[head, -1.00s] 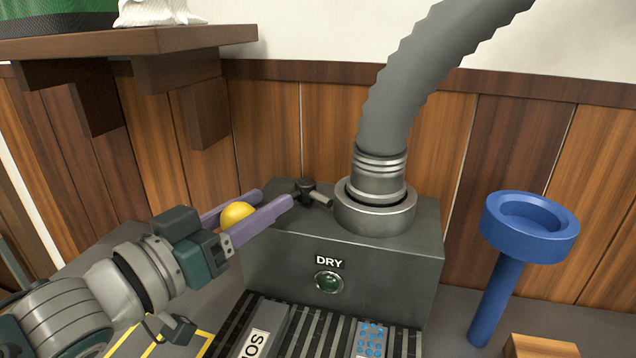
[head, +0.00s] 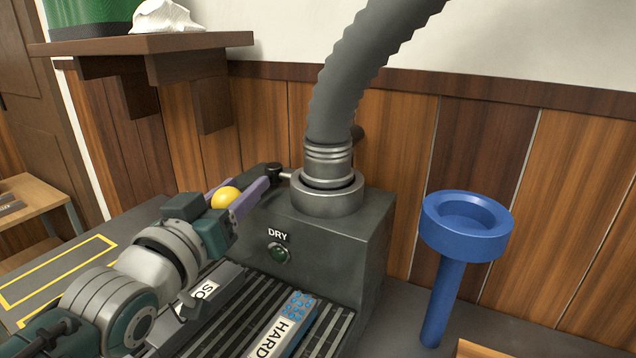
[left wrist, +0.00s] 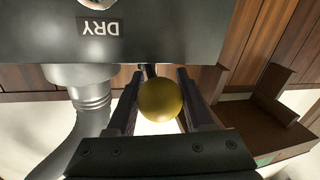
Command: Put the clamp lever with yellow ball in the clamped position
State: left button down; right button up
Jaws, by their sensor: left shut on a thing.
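The clamp lever's yellow ball (head: 225,197) sits between the purple fingers of my left gripper (head: 246,186), which is shut on it at the left of the grey DRY machine. The ball also shows between the fingers in the left wrist view (left wrist: 160,101). The lever's dark pivot (head: 271,171) is just beyond the fingertips, beside the metal collar (head: 325,197) at the hose's lower end. Most of the lever's rod is hidden by the fingers. My right gripper is not in view.
The grey DRY machine (head: 318,245) carries the thick ribbed hose (head: 355,85). Blocks labelled SO, partly hidden, and HARD (head: 282,328) lie on the slotted rack in front. A blue funnel-topped stand (head: 465,225) is at right. A wooden shelf (head: 150,44) overhangs at upper left.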

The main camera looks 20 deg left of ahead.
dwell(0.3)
pick_arm(q)
jog(key=shift+c, duration=1.6)
grip_release()
jog(key=s+p, duration=0.1)
jog(key=s, duration=0.9)
jog(key=shift+d, duration=0.2)
